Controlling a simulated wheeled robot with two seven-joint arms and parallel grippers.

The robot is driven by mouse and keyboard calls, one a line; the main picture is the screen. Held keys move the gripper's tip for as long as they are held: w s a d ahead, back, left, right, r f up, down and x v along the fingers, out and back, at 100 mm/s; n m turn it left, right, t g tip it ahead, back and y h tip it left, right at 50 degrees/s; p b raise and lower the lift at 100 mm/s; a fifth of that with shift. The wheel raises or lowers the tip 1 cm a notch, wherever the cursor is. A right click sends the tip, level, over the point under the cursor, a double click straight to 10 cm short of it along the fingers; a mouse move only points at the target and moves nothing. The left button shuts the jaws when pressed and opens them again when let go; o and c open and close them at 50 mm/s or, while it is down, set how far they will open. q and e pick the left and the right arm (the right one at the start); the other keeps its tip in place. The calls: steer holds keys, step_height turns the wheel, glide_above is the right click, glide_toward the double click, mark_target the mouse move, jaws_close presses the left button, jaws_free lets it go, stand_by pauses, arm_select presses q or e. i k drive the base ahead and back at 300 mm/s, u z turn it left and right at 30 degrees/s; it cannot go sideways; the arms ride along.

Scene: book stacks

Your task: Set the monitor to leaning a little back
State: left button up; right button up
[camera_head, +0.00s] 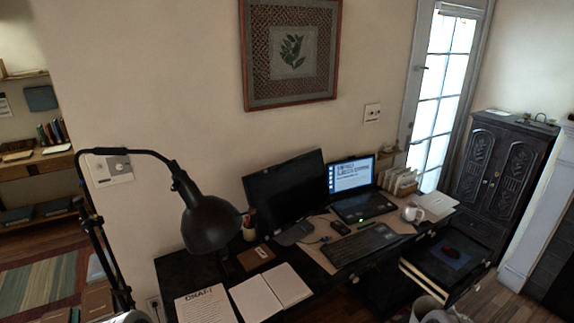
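The monitor (286,189) is a black, dark-screened display standing on the desk, left of the laptop. Its stand foot (294,233) rests on the desk. The screen faces the front right and looks close to upright; its exact tilt is hard to tell from this high view. Small grey parts, likely of my two arms, show at the bottom edge, one at left and one at right. No gripper fingers show, and nothing of mine touches the monitor.
A black lamp (208,222) stands in front left of the monitor. An open laptop (351,176), keyboard (360,245), white mug (412,212) and open notebook (270,292) lie on the desk (188,268). A drawer (440,268) is pulled out at right, near a bin (425,306).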

mark_target(292, 190)
steer(key=z, duration=0.5)
steer(key=i, duration=0.7)
steer(key=z, duration=0.5)
steer(key=i, duration=1.35)
steer(key=u, duration=0.5)
